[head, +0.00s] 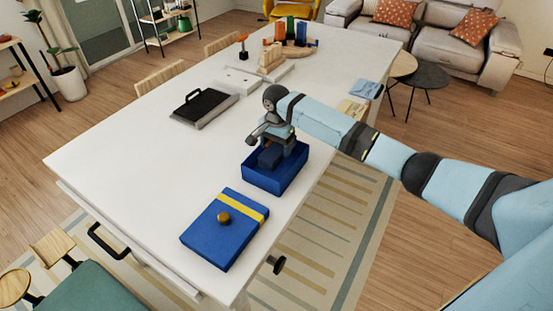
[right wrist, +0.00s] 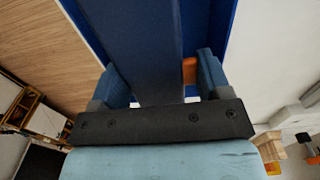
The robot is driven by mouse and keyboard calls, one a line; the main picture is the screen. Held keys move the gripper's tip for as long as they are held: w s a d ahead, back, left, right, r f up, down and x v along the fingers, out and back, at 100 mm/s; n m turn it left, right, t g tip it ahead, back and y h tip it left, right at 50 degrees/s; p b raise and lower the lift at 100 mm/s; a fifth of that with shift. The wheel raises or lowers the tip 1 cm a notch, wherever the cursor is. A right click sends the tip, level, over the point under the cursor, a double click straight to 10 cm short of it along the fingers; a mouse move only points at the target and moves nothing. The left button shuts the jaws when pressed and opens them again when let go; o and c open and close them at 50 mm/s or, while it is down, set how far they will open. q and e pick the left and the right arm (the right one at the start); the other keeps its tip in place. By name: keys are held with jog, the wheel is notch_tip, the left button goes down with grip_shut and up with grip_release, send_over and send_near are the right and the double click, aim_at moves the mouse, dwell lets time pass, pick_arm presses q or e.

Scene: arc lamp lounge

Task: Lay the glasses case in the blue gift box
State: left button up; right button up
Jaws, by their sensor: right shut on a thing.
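The open blue gift box (head: 284,186) stands on the white table near its right edge. My right gripper (head: 273,151) is pointed down over the box, and its lower part covers some of the inside. It is shut on the dark blue glasses case (head: 268,158), which shows at the box opening. In the right wrist view the case (right wrist: 152,45) runs between the two fingers (right wrist: 163,78), with brighter blue box walls (right wrist: 222,25) around it. I cannot tell whether the case touches the box floor. My left gripper is not in view.
The blue lid (head: 215,238) with a yellow band and gold knob lies flat in front of the box. A black-handled grey tray (head: 205,107) lies farther back. Wooden blocks (head: 270,58) and colored items (head: 291,34) stand at the far end. The table's left part is clear.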

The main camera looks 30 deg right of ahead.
jog(key=shift+f, duration=3.2)
jog(key=shift+f, duration=0.1)
jog(key=o, duration=1)
jog(key=shift+c, duration=0.2)
notch_tip(320, 180, up, 12)
jog(key=shift+r, duration=0.15)
jog(key=shift+s, duration=0.1)
